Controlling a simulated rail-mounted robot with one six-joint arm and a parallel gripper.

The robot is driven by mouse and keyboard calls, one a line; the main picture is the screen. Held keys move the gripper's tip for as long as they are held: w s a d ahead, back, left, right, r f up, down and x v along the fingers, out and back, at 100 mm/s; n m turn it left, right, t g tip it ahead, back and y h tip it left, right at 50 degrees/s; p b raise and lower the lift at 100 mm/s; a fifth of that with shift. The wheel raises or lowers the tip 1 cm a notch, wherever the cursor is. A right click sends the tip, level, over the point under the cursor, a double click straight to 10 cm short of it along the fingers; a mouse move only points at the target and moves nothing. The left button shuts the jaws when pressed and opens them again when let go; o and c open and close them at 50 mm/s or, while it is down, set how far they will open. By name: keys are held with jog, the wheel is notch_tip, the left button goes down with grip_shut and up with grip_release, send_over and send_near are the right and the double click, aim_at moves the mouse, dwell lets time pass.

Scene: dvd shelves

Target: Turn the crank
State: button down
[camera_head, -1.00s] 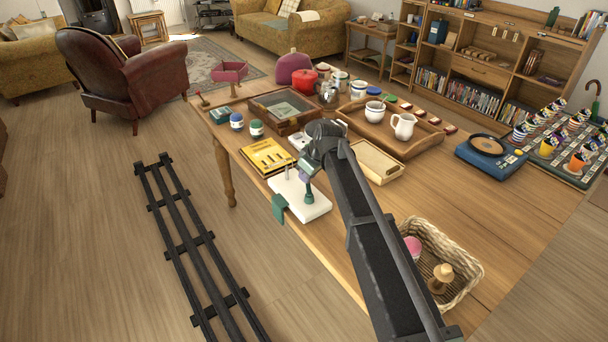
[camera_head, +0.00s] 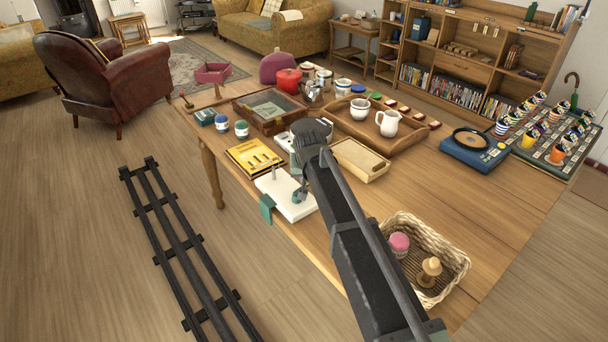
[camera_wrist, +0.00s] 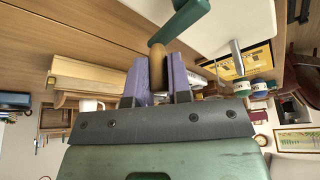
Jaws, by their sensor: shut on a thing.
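The crank device has a white base board (camera_head: 297,210) near the table's front edge, with a green bracket (camera_head: 266,208) at its side and a thin upright metal pin. In the wrist view the green crank arm (camera_wrist: 180,20) runs down to a brown wooden handle (camera_wrist: 157,66). My gripper (camera_wrist: 158,80) has purple fingers shut around that handle, one on each side. In the head view my wrist sits over the board and mostly hides the fingers, the handle and part of the crank.
Yellow booklets (camera_head: 254,156) and a light wooden tray (camera_head: 360,159) lie close to the board. A wicker basket (camera_head: 452,244) stands right of my arm. A larger tray (camera_head: 405,146) holds a white jug. Bare tabletop lies to the right.

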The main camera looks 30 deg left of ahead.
jog(key=shift+d+m+h, duration=0.3)
jog(key=shift+m, duration=0.4)
jog(key=shift+s, duration=0.1)
jog(key=c, duration=1.1)
grip_release()
jog(key=shift+o, duration=0.2)
jog(key=p+v, duration=1)
jog(key=shift+s+r, duration=0.25)
jog(key=shift+r, duration=0.05)
